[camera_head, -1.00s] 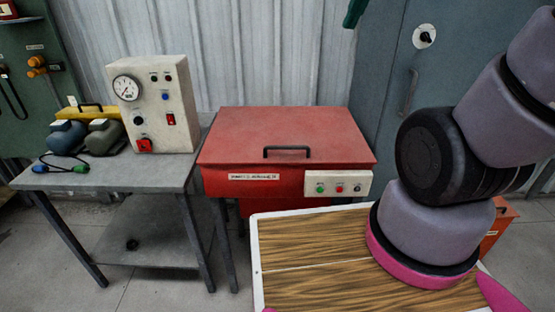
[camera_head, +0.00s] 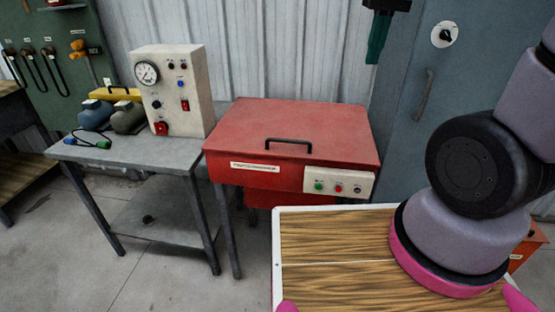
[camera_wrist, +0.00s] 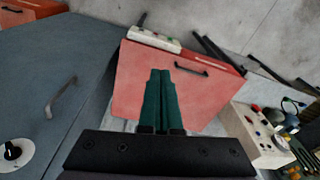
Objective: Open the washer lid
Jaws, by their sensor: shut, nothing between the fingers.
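The washer is a red box with a flat red lid (camera_head: 290,125) that lies closed. A black bar handle (camera_head: 289,143) is near the lid's front edge. A white button panel (camera_head: 339,183) is on the washer's front right. My gripper (camera_head: 375,60) hangs at the top of the head view, its green fingers pointing down, apart from the lid. In the wrist view the green fingers (camera_wrist: 160,72) are shut together and empty. They overlap the lid (camera_wrist: 135,80) in the picture, with the handle (camera_wrist: 191,68) just right of the tips.
A grey table (camera_head: 130,152) left of the washer holds a white gauge box (camera_head: 185,95) and two small motor-like units. A blue-grey cabinet (camera_head: 415,140) stands behind on the right. A wood-topped, white-edged surface (camera_head: 335,235) is in front of the washer. Open floor lies at lower left.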

